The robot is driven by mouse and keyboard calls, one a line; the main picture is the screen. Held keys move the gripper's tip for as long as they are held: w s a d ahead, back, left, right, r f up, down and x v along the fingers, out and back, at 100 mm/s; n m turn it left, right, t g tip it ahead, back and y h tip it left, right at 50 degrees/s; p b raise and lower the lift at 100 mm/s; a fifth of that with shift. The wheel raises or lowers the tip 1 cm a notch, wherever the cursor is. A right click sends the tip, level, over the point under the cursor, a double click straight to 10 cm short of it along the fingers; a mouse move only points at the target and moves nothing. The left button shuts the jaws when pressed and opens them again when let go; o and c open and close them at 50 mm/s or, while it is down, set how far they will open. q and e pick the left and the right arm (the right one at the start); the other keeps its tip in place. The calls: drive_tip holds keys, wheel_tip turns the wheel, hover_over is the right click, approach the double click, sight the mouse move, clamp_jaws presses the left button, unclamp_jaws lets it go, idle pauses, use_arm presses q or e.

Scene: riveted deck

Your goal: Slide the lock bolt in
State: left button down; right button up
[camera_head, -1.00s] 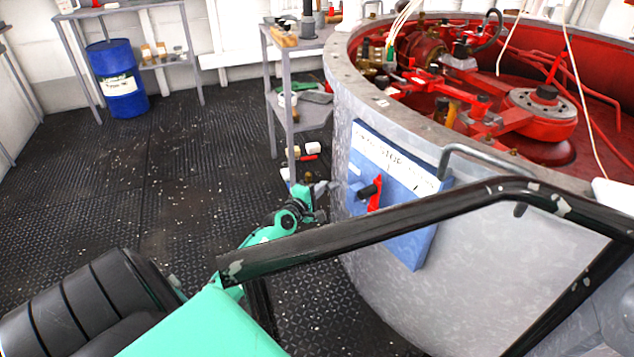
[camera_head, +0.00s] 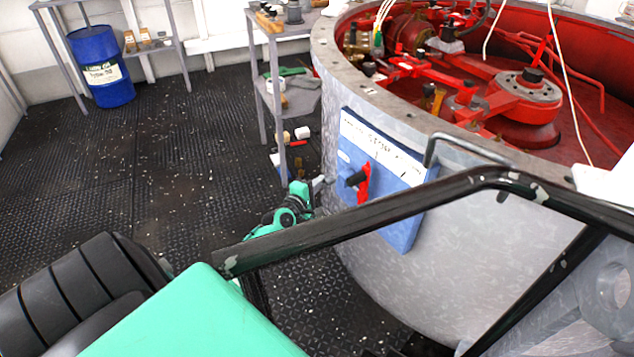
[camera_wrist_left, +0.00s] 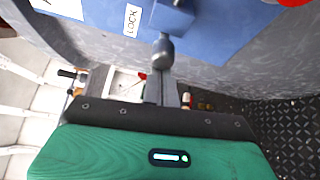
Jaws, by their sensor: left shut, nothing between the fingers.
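The blue panel (camera_head: 400,215) is fixed to the outside of the round grey housing. It carries a red lever (camera_head: 364,186) with a black grip (camera_head: 354,179). In the left wrist view, the grey lock bolt (camera_wrist_left: 163,50) sticks out by its rounded end from a blue block (camera_wrist_left: 173,17) on the panel, beside a LOCK label (camera_wrist_left: 131,20). My left gripper (camera_head: 324,182) is at the panel's left edge. Its fingers (camera_wrist_left: 161,82) are shut and empty, in line with the bolt's end; I cannot tell whether they touch it. My right gripper is out of view.
A metal rail handle (camera_head: 465,143) stands out above the panel. A grey shelf stand (camera_head: 278,100) with small items is behind my left gripper. A blue drum (camera_head: 100,68) stands at the back left. The dark floor (camera_head: 150,170) on the left is mostly clear.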

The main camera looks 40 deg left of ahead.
use_arm(q)
drive_tip(key=shift+d+f, duration=0.1)
drive_tip(key=shift+d, duration=0.15)
